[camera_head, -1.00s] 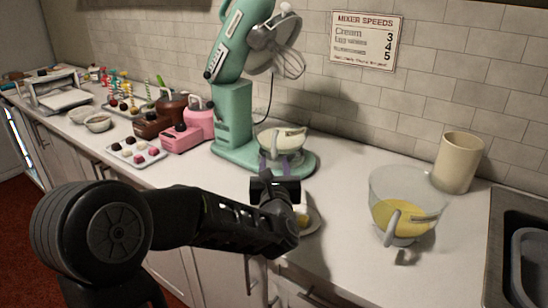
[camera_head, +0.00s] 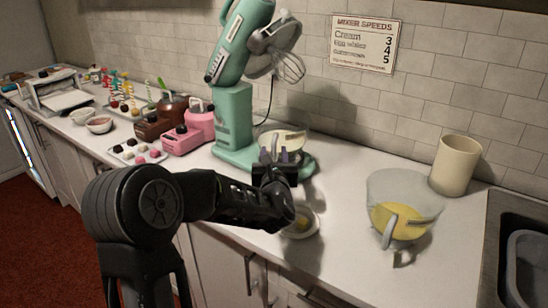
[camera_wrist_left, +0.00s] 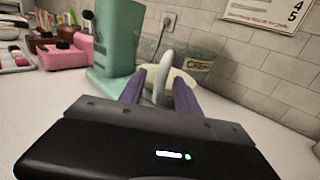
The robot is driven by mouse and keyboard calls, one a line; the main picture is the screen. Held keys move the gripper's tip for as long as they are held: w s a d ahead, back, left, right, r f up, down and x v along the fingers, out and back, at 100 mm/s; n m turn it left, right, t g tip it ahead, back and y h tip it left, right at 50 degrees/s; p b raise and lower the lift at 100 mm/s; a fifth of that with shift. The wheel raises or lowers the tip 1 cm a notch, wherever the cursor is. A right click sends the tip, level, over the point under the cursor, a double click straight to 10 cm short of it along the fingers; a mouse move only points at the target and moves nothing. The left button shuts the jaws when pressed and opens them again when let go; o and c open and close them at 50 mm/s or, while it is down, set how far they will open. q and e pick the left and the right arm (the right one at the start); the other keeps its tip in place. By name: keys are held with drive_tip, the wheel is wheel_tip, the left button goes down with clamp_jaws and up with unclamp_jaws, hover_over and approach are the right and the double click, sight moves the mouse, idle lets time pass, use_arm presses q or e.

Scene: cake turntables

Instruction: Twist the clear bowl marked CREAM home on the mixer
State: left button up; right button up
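The clear bowl marked CREAM (camera_head: 292,139) sits on the base of the green mixer (camera_head: 233,115), with pale contents. In the left wrist view the CREAM label shows on the bowl (camera_wrist_left: 197,65), and its pale upright handle (camera_wrist_left: 164,70) faces me. My left gripper (camera_head: 281,157) is at the bowl's near side. In the left wrist view its purple fingers (camera_wrist_left: 157,92) stand on either side of the handle, with a gap visible at the left. The mixer head is tilted up, its whisk (camera_head: 289,67) above the bowl. My right gripper is not in view.
Another clear bowl (camera_head: 377,190) with yellow contents and a handle stands at the right, near a beige canister (camera_head: 455,164). A small dish (camera_head: 311,229) with something yellow lies beneath my left wrist. A sink is far right.

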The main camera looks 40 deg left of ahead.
use_arm(q)
clamp_jaws()
idle(0.5)
idle(0.4)
idle(0.7)
drive_tip(key=shift+s+a+m+t+h+b, duration=0.3)
drive_tip(key=shift+a+m+t+h+b, duration=0.45)
drive_tip(key=shift+b, duration=1.9)
drive_tip(key=shift+a, duration=0.1)
